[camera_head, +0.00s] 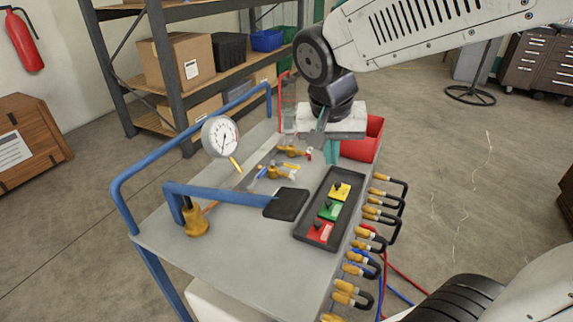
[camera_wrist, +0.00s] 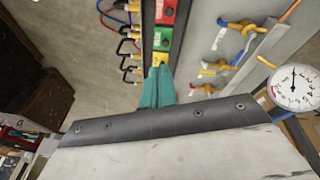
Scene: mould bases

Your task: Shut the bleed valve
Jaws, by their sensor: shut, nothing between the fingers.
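Brass valves with small coloured handles stand in a row on the grey bench top, left of the tray in the head view. One valve (camera_head: 293,151) has a red handle; a nearer one (camera_head: 280,173) has blue and yellow parts. Valves also show at right in the wrist view (camera_wrist: 215,69). I cannot tell which is the bleed valve, or its handle position. A yellow handle (camera_head: 236,164) sits below the round gauge (camera_head: 221,136). My gripper (camera_head: 331,150), with teal fingers, is shut and empty beyond the tray; its fingertips (camera_wrist: 158,72) appear close to the yellow block in the wrist view.
A black tray (camera_head: 302,236) holds yellow, green and red blocks. Hose couplings (camera_head: 372,233) line the right edge. A red bin (camera_head: 367,143) stands behind my gripper.

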